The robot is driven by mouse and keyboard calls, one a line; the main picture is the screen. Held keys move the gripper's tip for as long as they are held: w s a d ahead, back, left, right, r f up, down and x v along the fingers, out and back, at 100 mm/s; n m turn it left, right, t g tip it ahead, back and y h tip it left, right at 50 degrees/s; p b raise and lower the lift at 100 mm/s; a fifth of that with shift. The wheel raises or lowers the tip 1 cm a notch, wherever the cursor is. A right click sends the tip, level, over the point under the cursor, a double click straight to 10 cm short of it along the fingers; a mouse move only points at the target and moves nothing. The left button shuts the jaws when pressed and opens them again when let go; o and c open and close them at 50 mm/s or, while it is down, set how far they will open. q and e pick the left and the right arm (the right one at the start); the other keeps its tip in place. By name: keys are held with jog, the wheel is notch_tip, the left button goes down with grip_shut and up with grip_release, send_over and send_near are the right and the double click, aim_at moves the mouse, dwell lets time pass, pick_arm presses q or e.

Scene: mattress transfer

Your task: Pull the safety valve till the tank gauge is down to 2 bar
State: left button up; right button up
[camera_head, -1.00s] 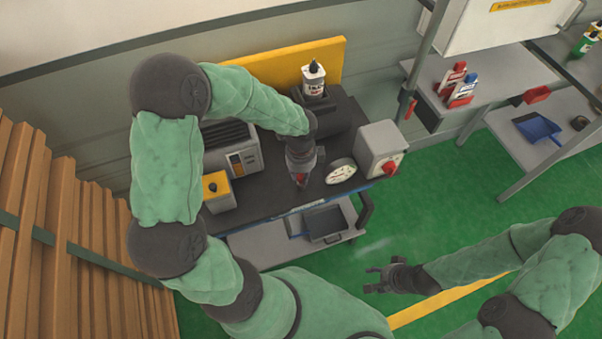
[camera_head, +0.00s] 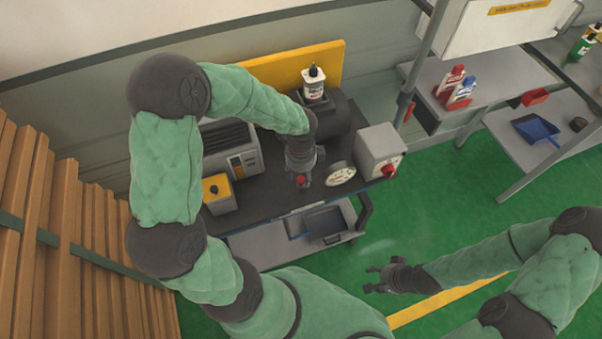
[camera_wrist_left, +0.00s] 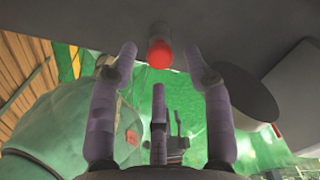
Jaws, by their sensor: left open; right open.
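A dark bench-top compressor holds the tank (camera_head: 340,118). The round white gauge (camera_head: 341,174) faces up at its front; its needle is too small to read. My left gripper (camera_head: 301,183) is over the bench just left of the gauge, fingers open. A red knob (camera_head: 300,181), seemingly the safety valve, shows at its fingertips. In the left wrist view the red knob (camera_wrist_left: 159,54) sits between the tips of the spread fingers (camera_wrist_left: 160,78), with no clear contact. My right gripper (camera_head: 384,277) is open and empty above the green floor.
A grey box with a red switch (camera_head: 380,150) stands right of the gauge. A yellow-topped box (camera_head: 217,192) and a grey vented unit (camera_head: 232,150) stand to the left. A bottle (camera_head: 313,84) stands behind. Wooden slats (camera_head: 60,230) line the left side.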

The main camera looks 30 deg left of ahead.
aim_at(301, 179)
pick_arm(q)
notch_tip(301, 179, up, 12)
jog(key=shift+f, duration=0.15)
dwell(0.7)
